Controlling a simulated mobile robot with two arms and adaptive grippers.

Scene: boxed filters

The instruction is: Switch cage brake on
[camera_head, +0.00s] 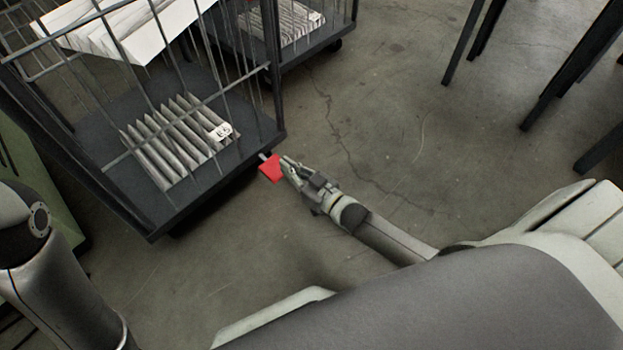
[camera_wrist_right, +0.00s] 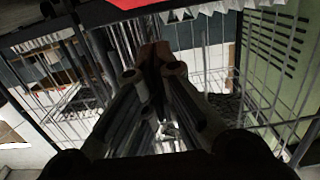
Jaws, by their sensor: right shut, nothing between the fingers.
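The near wire cage (camera_head: 205,207) stands on the floor at the upper left of the head view. A red brake pedal (camera_head: 270,168) sticks out at the near right corner of its dark base. A red patch, likely the same pedal (camera_wrist_right: 130,3), shows at the top edge of the right wrist view. My right gripper (camera_head: 288,166) is low over the floor, just right of the pedal, shut and empty. Its fingertips (camera_wrist_right: 155,55) show closed in the wrist view. I cannot tell whether they touch the pedal. My left arm shows at the left edge; its gripper is out of view.
Grey pleated filters (camera_head: 175,135) with a white label stand in the near cage, below a white box (camera_head: 140,30). A second cage (camera_head: 315,45) stands behind it. Dark table legs (camera_head: 560,90) rise at the upper right. The floor (camera_head: 400,130) between is clear.

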